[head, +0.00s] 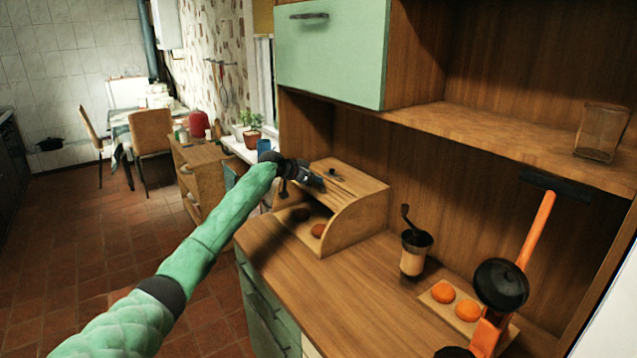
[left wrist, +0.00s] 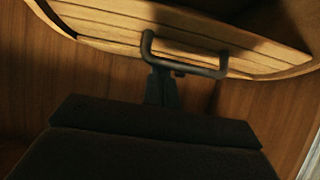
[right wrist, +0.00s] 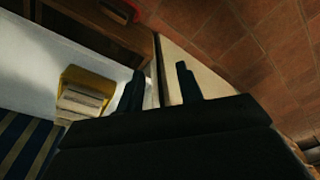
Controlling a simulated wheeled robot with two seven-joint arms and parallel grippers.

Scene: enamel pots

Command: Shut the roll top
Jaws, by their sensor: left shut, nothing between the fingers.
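The wooden bread box (head: 350,225) stands on the counter with its front open. Its slatted roll top (head: 348,184) is pushed up, and round brown items (head: 318,230) show inside. My left gripper (head: 318,181) is at the upper front of the box. In the left wrist view the dark bar handle (left wrist: 185,68) crosses the slats, and the closed fingers (left wrist: 161,88) of my left gripper are right at it, with nothing held between them. Whether they touch it I cannot tell. My right gripper (right wrist: 160,88) shows only in its own wrist view, its fingers apart and empty.
A hand grinder (head: 414,252) stands right of the box. Beyond it are an orange lever device (head: 535,230) and a board with orange round items (head: 442,292). A shelf (head: 480,130) with a glass (head: 601,133) and a green cupboard (head: 335,60) overhang the counter (head: 330,290).

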